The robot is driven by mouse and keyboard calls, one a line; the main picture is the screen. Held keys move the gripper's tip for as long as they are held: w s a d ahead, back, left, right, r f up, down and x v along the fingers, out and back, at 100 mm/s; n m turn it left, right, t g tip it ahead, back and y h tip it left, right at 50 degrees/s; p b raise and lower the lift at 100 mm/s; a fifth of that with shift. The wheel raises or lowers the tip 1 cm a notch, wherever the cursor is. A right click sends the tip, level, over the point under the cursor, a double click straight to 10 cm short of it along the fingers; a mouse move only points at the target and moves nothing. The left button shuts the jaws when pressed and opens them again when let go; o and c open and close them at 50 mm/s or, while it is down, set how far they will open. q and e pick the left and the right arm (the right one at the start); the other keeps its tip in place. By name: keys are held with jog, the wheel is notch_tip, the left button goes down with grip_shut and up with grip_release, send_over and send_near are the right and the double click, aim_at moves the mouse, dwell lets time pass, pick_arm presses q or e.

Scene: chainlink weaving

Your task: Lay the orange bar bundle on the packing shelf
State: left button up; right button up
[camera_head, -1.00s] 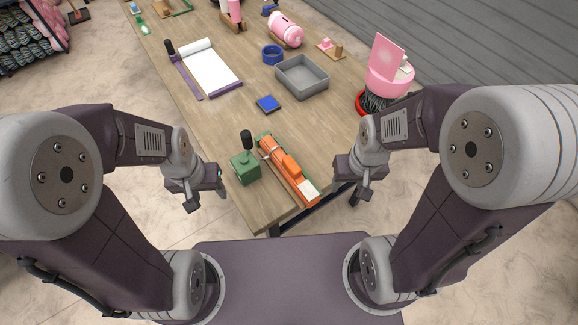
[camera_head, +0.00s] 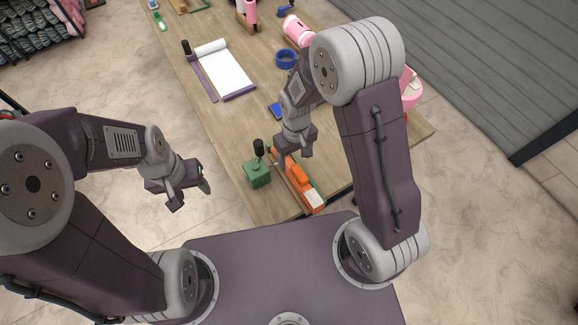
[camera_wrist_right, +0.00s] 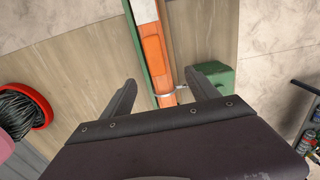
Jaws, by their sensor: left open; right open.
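The orange bar bundle (camera_head: 301,183) lies lengthwise at the near end of the workbench, in a green holder (camera_wrist_right: 144,52), with a white part at its near end. In the right wrist view the bundle (camera_wrist_right: 153,48) runs up between my open fingers. My right gripper (camera_head: 293,154) is open, above the bundle's far part, and hides some of it; it also shows in the right wrist view (camera_wrist_right: 160,88). My left gripper (camera_head: 190,195) is open and empty, off the bench to the left. I cannot identify the packing shelf in these views.
A green block with a black knob (camera_head: 258,176) stands just left of the bundle. A white sheet on a purple board (camera_head: 224,70), a blue ring (camera_head: 286,59) and a blue pad (camera_head: 276,110) lie further back.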

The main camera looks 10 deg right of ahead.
aim_at(298, 170)
jog(key=shift+s+d, duration=0.1)
jog(key=shift+s, duration=0.25)
jog(key=f, duration=0.3)
jog(key=shift+s+d+f+p, duration=0.1)
jog(key=shift+d+f+p, duration=0.15)
jog(key=shift+p, duration=0.15)
jog(key=shift+w+a+f, duration=0.1)
jog(key=shift+w+f, duration=0.1)
jog(key=shift+w, duration=0.05)
jog(key=shift+f, duration=0.25)
jog(key=f+p, duration=0.1)
jog(key=f, duration=0.1)
jog(key=s+f, duration=0.1)
jog(key=shift+f+p, duration=0.35)
jog(key=shift+w+f, duration=0.2)
jog(key=shift+f, duration=0.25)
jog(key=shift+w, duration=0.1)
jog(key=shift+c, duration=1.2)
pick_arm(q)
jog(key=r, duration=0.2)
jog(key=shift+s+d+r, duration=0.25)
jog(key=shift+s+r, duration=0.05)
jog(key=shift+r, duration=0.05)
pick_arm(e)
grip_shut()
